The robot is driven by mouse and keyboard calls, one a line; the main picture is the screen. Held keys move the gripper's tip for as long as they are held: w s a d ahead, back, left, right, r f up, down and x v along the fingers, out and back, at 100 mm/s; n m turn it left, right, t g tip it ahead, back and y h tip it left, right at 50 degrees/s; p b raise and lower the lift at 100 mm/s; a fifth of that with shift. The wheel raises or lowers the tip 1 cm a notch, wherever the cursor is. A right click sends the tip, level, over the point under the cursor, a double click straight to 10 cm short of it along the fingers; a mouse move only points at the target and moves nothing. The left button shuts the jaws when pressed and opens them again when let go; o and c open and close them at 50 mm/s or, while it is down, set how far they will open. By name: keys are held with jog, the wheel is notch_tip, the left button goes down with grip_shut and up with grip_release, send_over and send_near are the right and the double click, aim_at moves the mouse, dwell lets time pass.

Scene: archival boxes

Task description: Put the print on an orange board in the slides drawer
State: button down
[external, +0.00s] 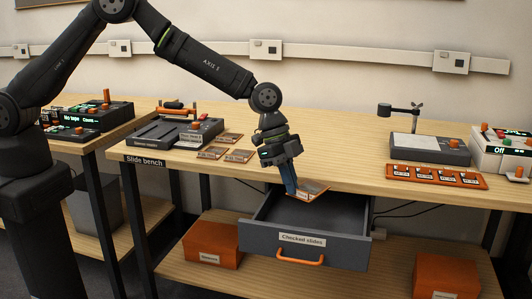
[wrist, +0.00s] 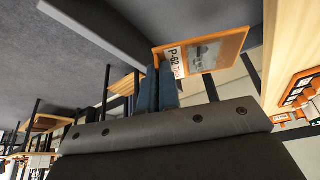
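The print on an orange board (external: 314,188) is at my gripper's fingertips, above the open drawer. In the wrist view, the orange-edged board (wrist: 214,52) shows a grey picture and a white label reading P-62, with the rest unclear. My gripper (external: 292,190) points down and its blue fingers (wrist: 168,78) are shut on the board's label edge. The slides drawer (external: 262,236) is grey, pulled out below the bench and labelled "Checked slides", with an orange handle. The part of its floor that shows is bare.
Several other orange-edged prints (external: 224,149) lie on the bench beside a dark slide reader (external: 170,134). An orange slide tray (external: 436,177) and a grey device (external: 430,149) stand to the right. Orange boxes (external: 212,247) sit on the lower shelf.

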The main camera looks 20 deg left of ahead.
notch_tip(320, 180, down, 12)
jog(key=shift+f, duration=0.1)
dwell(0.5)
jog(key=shift+f, duration=0.2)
jog(key=c, duration=1.7)
grip_release()
jog(key=shift+r, duration=0.1)
jog(key=v, duration=1.2)
jog(key=shift+w+a, duration=0.1)
